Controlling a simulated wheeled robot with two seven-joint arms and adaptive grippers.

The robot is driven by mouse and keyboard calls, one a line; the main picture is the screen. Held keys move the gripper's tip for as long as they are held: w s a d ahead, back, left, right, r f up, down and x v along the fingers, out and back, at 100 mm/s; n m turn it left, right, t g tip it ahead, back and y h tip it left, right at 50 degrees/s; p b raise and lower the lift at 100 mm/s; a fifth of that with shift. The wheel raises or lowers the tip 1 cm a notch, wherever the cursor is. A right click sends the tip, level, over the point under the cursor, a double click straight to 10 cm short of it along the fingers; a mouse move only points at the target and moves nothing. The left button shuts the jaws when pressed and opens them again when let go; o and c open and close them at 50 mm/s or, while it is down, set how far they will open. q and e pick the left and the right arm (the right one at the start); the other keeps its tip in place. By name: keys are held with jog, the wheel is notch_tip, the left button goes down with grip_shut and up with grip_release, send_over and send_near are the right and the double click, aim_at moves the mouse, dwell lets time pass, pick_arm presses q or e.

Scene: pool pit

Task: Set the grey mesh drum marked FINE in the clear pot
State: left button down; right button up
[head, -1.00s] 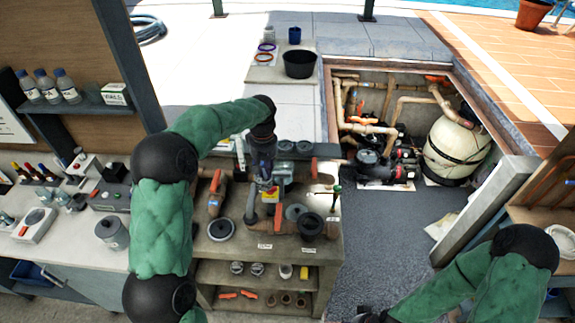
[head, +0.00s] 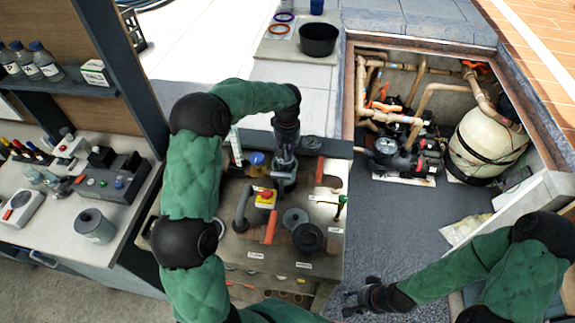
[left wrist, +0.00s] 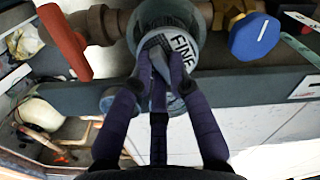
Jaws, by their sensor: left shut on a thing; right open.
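My left gripper (head: 285,158) is over the plumbing on the bench. In the left wrist view its fingers (left wrist: 155,55) are shut on the grey mesh drum (left wrist: 182,50), whose white band reads FINE. A clear greenish rim (left wrist: 134,32), which looks like the clear pot, shows around the drum; I cannot tell how deep the drum sits in it. In the head view the drum and pot are mostly hidden below the gripper. My right gripper (head: 354,300) is open and empty, low beside the bench's right side.
A box with a red button (head: 265,197), a red-orange handle (head: 271,227) and a black ring (head: 308,238) stand close by on the bench. A blue knob (left wrist: 254,34) is right of the drum. The pump pit (head: 400,150) lies beyond, right; grey floor is clear.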

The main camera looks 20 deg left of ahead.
aim_at(287, 163)
pick_arm(q)
jog(key=shift+f, duration=3.15)
jog(key=shift+f, duration=0.1)
jog(key=c, duration=1.5)
grip_release()
jog(key=shift+o, duration=0.2)
notch_tip(287, 163, up, 12)
jog(key=shift+r, duration=0.15)
